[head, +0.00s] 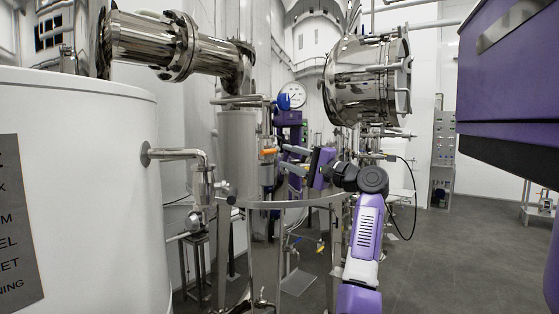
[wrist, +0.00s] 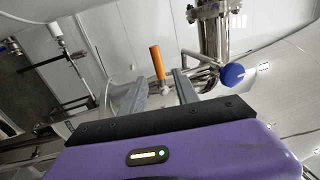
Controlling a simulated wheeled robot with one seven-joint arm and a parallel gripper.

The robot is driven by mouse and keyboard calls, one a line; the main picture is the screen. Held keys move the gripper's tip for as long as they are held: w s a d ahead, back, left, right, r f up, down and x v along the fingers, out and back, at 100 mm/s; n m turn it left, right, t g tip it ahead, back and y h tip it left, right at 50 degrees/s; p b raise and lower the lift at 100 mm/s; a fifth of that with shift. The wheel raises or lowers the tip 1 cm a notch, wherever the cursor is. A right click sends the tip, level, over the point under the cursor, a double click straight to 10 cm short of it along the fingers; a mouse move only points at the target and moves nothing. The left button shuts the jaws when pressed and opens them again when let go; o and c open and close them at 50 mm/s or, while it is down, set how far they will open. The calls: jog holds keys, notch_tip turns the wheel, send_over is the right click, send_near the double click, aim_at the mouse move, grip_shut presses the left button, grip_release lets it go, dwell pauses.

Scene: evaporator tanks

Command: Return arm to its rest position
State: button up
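My gripper (head: 283,156) is in the middle of the head view, at the end of my purple arm, with its fingers pointing left. In the wrist view its two grey fingers (wrist: 161,77) are apart, with a gap between them. An orange valve handle (head: 268,151) is just beyond the fingertips. The handle also shows in the wrist view (wrist: 157,60), upright in line with the gap. The fingers do not appear to be closed on it. I cannot tell the exact distance to it.
A white tank (head: 90,210) fills the left, with a steel pipe (head: 178,154) sticking out. A shiny steel vessel (head: 365,85) hangs above my arm. A blue knob (wrist: 232,75) is right of the fingers. A purple body (head: 510,75) is upper right. Grey floor (head: 450,260) at right is open.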

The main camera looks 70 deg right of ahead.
jog(key=shift+s+a+f, duration=0.1)
jog(key=shift+s, duration=0.35)
dwell(0.3)
